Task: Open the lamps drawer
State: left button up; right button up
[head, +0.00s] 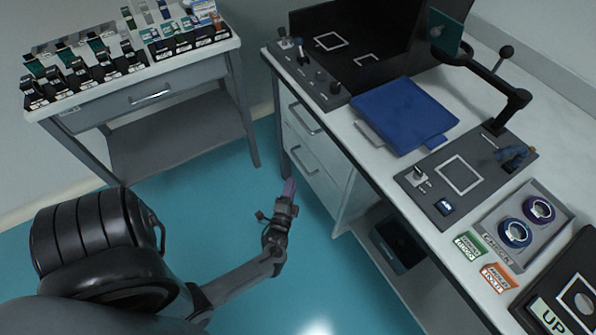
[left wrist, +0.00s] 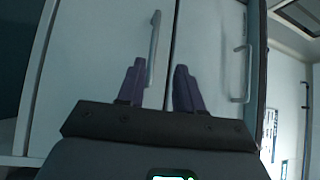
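My left gripper (head: 289,190) is in front of the white cabinet under the right-hand table. Its purple fingers are apart with nothing clasped, as the left wrist view (left wrist: 159,78) shows. That view has two pale drawer fronts, each with a bar handle. The nearer handle (left wrist: 153,45) stands ahead, its lower end between the fingers; touching cannot be told. The other handle (left wrist: 246,72) is to the right. In the head view the cabinet has an upper drawer handle (head: 303,118) and a lower one (head: 303,162). Both drawers look shut. No lamps label is readable. My right gripper is out of view.
A grey side table (head: 100,113) at the left has a shut drawer (head: 160,88) and many small parts on top. The right-hand table carries a blue tray (head: 404,112) and fixtures. A dark bin (head: 398,245) sits below it. Blue floor (head: 215,205) between the tables is clear.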

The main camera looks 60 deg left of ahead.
aim_at(299, 161)
pick_arm(q)
jog(key=shift+w+f+b+x, duration=0.15)
jog(key=shift+b+x, duration=0.65)
jog(key=shift+x, duration=1.05)
jog(key=shift+f+b+x, duration=0.25)
jog(key=shift+b+x, duration=0.5)
jog(key=shift+x, duration=1.1)
jog(key=shift+w+f+b+x, duration=0.15)
jog(key=shift+b+x, duration=0.65)
jog(key=shift+x, duration=1.05)
jog(key=shift+s, duration=0.1)
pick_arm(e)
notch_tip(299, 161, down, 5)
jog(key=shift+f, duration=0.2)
pick_arm(q)
jog(key=shift+c, duration=0.4)
grip_shut()
